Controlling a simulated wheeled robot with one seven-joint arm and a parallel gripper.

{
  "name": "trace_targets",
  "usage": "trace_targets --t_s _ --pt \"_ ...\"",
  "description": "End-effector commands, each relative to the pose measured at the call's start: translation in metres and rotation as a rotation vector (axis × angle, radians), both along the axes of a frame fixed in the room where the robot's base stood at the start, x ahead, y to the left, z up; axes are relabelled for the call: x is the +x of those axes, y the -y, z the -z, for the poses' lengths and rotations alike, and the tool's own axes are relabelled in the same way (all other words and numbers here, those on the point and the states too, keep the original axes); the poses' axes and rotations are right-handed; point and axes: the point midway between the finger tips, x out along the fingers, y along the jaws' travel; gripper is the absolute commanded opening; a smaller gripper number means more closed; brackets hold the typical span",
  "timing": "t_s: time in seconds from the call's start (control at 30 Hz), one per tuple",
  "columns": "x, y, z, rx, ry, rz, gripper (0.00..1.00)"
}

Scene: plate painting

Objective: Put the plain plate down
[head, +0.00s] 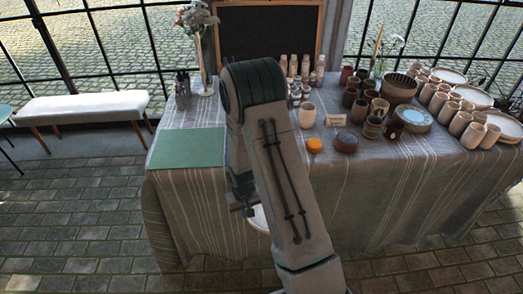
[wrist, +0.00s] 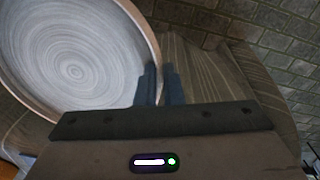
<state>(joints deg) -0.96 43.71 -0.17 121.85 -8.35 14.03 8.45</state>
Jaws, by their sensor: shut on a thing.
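The plain plate (wrist: 75,60) is pale grey-white with fine rings and a brown rim, and it fills the upper left of the wrist view. My gripper (wrist: 160,78) is shut on its rim, with one finger on each side of the edge. In the head view only a pale sliver of the plate (head: 259,219) shows beside my arm, in front of the cloth hanging at the table's front. My arm hides most of the plate and the gripper there.
A green mat (head: 188,148) lies bare on the left of the cloth-covered table (head: 340,190). A vase (head: 205,75) and a pen holder (head: 183,88) stand behind it. Cups, bowls, jars and a blue-centred plate (head: 413,117) crowd the right. A bench (head: 82,107) stands at left.

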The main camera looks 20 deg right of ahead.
Motion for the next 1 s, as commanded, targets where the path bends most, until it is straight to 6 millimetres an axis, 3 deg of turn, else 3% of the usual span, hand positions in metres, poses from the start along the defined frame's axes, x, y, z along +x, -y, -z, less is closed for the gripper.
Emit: trace_targets --t_s 0.03,0.5,0.57,1.0 --pt "0.005 0.003 0.011 -0.006 0.009 0.006 0.00" --pt "0.019 0.000 0.004 -0.033 0.022 0.011 0.00" --pt "0.018 0.001 -0.003 -0.031 0.018 0.012 0.00" --pt "0.012 0.084 -0.100 -0.034 0.030 -0.280 0.00"
